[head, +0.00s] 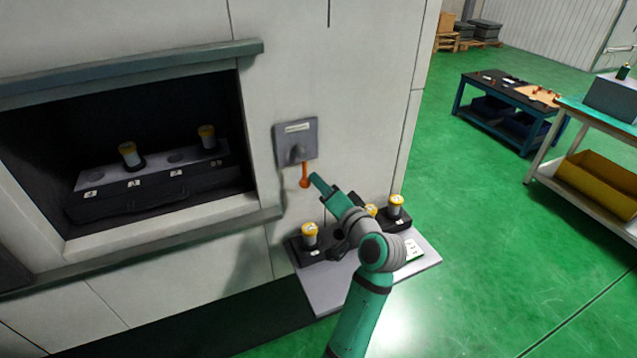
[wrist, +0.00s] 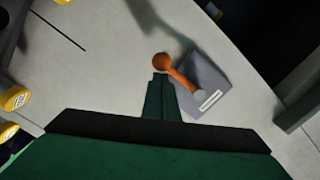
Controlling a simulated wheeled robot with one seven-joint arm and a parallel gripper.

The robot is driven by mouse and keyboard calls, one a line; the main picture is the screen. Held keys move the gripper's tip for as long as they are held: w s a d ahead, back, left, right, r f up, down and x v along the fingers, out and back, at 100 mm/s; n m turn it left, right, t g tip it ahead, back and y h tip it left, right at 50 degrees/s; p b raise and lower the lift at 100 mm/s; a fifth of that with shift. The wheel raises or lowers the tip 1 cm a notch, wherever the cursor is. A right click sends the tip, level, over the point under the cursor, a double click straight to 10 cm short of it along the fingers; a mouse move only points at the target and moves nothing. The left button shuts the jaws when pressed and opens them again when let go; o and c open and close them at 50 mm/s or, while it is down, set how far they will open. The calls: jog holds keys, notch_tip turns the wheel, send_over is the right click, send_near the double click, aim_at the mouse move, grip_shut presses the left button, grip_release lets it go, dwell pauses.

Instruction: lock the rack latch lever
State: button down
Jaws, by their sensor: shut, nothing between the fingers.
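The rack latch lever (head: 305,174) is an orange handle with a round knob, hanging down from a grey plate (head: 296,140) on the pale cabinet wall. In the wrist view the lever (wrist: 180,74) runs from its pivot on the plate (wrist: 210,82) to the knob. My gripper (wrist: 158,80) is shut and empty, its fingertips close beside the knob. In the head view my gripper (head: 314,178) is just right of the knob. I cannot tell whether the fingers touch it.
Left of the plate, an open recess holds a black rack (head: 150,188) with two yellow-capped cylinders. Below the lever, a grey shelf (head: 318,290) carries more black holders with yellow-capped parts, partly hidden by my arm.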

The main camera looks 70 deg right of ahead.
jog(key=shift+w, duration=0.1)
jog(key=s+a+r, duration=0.2)
jog(key=s+a, duration=0.3)
jog(key=s, duration=0.5)
